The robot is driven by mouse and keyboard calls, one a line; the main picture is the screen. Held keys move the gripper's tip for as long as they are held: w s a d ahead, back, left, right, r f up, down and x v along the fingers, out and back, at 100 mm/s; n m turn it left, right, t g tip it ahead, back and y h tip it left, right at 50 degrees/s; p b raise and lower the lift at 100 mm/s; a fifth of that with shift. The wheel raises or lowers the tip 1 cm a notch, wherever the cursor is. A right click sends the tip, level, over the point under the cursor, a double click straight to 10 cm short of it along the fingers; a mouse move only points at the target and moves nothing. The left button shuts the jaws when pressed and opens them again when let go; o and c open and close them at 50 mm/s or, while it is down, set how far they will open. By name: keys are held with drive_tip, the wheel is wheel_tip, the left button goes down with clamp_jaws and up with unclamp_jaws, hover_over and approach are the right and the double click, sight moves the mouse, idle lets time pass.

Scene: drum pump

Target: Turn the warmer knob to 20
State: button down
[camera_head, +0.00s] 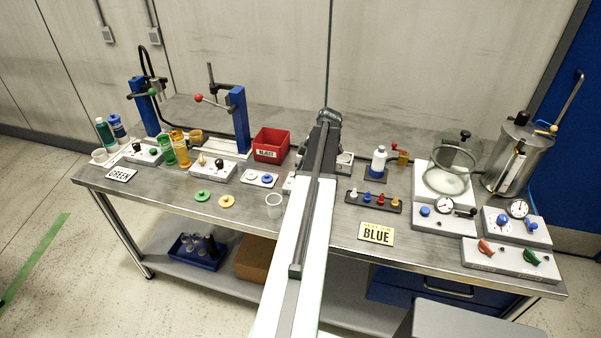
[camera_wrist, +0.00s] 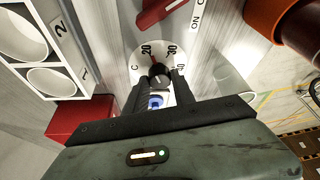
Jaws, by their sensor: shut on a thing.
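In the wrist view, the warmer knob (camera_wrist: 158,71) is a small black knob on a white round dial marked C, 20 and 40, with another number partly readable. A small red mark shows at the knob's upper edge, pointing roughly toward the 20. My gripper (camera_wrist: 159,84) is shut on the knob, with one dark finger on each side. A blue and white round part (camera_wrist: 156,101) shows between the fingers, nearer the palm. In the head view, my arm reaches over the table and its end (camera_head: 325,118) hides the knob.
In the wrist view, a white rack (camera_wrist: 40,45) with numbered holes stands left, a red bin (camera_wrist: 80,119) lower left, and a red lever (camera_wrist: 158,12) beside ON lettering above. An orange-brown cylinder (camera_wrist: 272,18) is at the upper right. The table (camera_head: 300,205) is crowded on both sides of my arm.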

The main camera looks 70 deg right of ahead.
drive_tip(key=shift+n, duration=0.6)
drive_tip(key=shift+y, duration=0.3)
drive_tip(key=c, duration=1.1)
unclamp_jaws()
drive_tip(key=shift+o, duration=0.2)
drive_tip(key=shift+r, duration=0.1)
drive_tip(key=p+v, duration=0.7)
drive_tip(key=shift+r, duration=0.3)
drive_tip(key=shift+d, duration=0.1)
